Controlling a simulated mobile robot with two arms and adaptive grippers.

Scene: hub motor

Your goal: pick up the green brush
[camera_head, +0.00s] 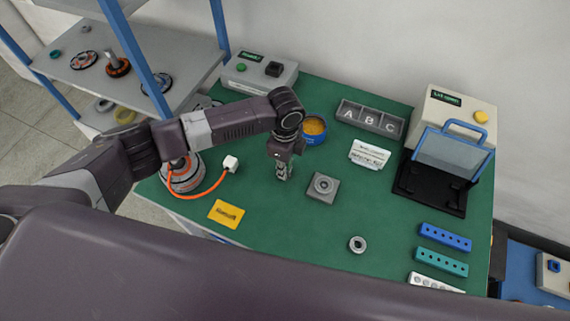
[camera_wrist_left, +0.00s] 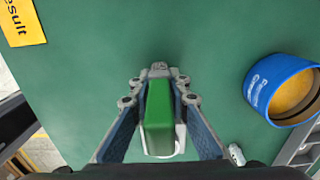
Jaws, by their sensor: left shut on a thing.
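The green brush (camera_wrist_left: 158,108) shows in the left wrist view as a green block with a white edge, between the two fingers of my left gripper (camera_wrist_left: 159,90). The fingers touch it on both sides. In the head view my left gripper (camera_head: 282,172) points down over the green mat, left of a grey square block. There the brush is not clearly seen, hidden by the gripper. I cannot tell how high the brush is above the mat. My right gripper is not in view.
A blue round tin (camera_head: 314,131) stands close to the gripper; it also shows in the wrist view (camera_wrist_left: 281,88). The grey block (camera_head: 323,187), a white card (camera_head: 370,153) and a yellow card (camera_head: 227,214) lie nearby. The mat's front middle is mostly free.

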